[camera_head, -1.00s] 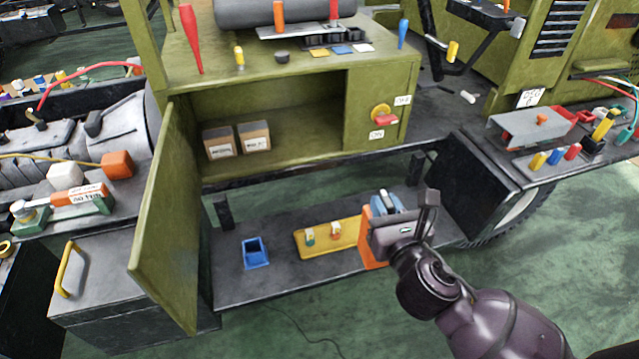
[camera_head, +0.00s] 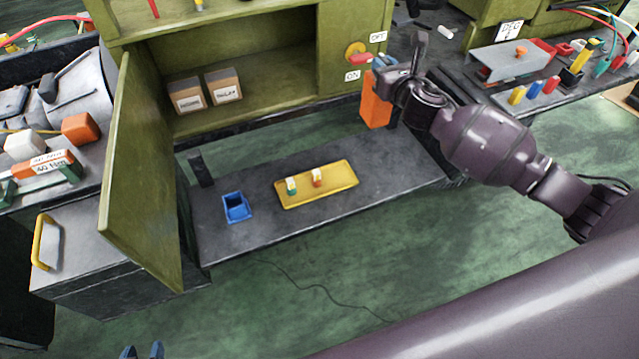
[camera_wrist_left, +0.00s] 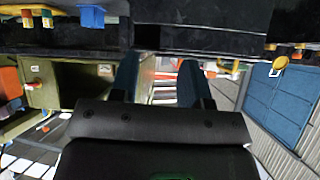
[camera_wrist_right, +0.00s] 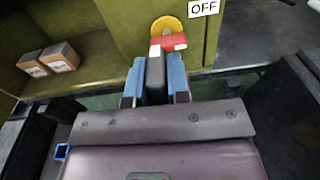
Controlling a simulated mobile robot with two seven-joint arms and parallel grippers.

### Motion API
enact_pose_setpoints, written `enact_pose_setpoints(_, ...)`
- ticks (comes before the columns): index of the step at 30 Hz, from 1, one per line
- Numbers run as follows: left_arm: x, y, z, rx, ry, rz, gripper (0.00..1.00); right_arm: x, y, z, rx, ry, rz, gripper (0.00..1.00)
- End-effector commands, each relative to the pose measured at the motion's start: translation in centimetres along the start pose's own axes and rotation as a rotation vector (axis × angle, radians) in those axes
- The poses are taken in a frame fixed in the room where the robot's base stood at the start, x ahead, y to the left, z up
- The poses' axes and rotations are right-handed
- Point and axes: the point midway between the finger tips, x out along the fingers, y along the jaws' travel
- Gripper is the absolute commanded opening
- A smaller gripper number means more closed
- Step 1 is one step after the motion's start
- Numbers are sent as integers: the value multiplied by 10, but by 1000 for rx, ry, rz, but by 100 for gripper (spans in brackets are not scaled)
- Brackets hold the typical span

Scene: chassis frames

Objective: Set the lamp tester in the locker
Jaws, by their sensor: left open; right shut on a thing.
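The lamp tester appears to be the orange box-shaped thing (camera_head: 376,106). My right gripper (camera_head: 384,66) is shut on its upper part and holds it above the bench, in front of the locker's right side. In the right wrist view, a dark upright part (camera_wrist_right: 156,80) sits between the blue fingers; the orange body is hidden there. The olive locker (camera_head: 262,98) stands open, its door (camera_head: 145,175) swung out to the left. Two brown cartons (camera_head: 187,96) stand inside at the left; the floor right of them is bare. My left gripper (camera_head: 142,351) is open and empty, low at the bottom edge.
A red-handled rotary switch (camera_head: 358,55) with ON and OFF labels is on the panel right of the opening. The dark bench (camera_head: 265,225) below carries a blue cup (camera_head: 236,208) and a yellow tray (camera_head: 335,180) with two small parts. Coloured parts stand on the right ledge.

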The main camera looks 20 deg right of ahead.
Motion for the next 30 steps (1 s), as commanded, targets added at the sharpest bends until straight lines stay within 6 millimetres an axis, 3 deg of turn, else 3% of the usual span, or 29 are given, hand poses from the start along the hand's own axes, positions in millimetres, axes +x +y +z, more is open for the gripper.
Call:
enact_pose_setpoints(7, 0, 0, 12, 1, -21, 0, 43, 3, 4, -20, 1, 1, 45, 0)
enact_pose_setpoints(12, 5, 3, 31, 0, -53, 4, 43, 4, 4, -61, 3, 9, 44, 0)
enact_pose_setpoints(24, 23, 7, 51, 7, -76, 16, 43, 8, 4, -147, 3, 10, 43, 0)
enact_pose_setpoints(30, 27, 4, 55, 17, -83, 16, 43, 10, 4, -164, 0, 2, 44, 0)
